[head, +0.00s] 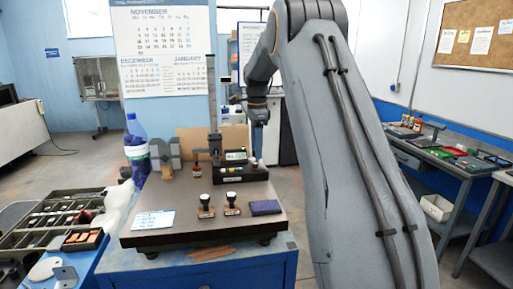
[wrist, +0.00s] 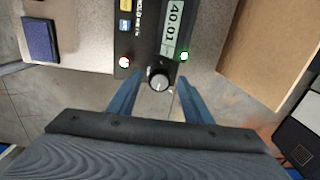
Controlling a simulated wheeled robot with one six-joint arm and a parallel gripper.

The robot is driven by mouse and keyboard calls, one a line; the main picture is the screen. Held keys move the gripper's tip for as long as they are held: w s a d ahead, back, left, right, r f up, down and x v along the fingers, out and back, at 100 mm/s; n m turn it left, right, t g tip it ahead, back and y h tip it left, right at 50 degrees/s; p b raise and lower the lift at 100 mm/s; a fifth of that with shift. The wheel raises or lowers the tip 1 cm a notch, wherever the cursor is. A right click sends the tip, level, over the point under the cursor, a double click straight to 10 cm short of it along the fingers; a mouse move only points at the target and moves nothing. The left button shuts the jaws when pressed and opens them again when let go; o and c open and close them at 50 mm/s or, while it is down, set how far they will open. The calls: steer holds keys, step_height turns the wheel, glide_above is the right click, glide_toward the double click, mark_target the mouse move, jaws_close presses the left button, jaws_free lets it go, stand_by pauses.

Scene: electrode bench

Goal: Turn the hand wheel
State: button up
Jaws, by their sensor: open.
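A small round dark knob with a pale top (wrist: 160,78) sits at the end of a black instrument box (wrist: 140,42) in the wrist view. It is the only wheel-like part I can make out. The box has a lit display (wrist: 174,25) reading 40.01. My gripper (wrist: 157,80) is open, with one blue finger on each side of the knob in the picture. I see no finger touching it, and depth is hard to judge. In the head view my gripper is small above the right end of the box (head: 228,174), and its fingertips are unclear.
The box rests on a dark plate (head: 170,238) on a blue bench. Two stamps (head: 206,206), a blue pad (head: 265,207) and a written card (head: 153,219) lie in front. A height gauge (head: 212,105) stands behind the box. A sorting tray (head: 45,219) is at left.

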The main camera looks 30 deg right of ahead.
step_height(320, 180, up, 8)
steer(key=b, duration=0.2)
steer(key=shift+f+b, duration=0.1)
steer(key=shift+b, duration=0.2)
steer(key=shift+s, duration=0.1)
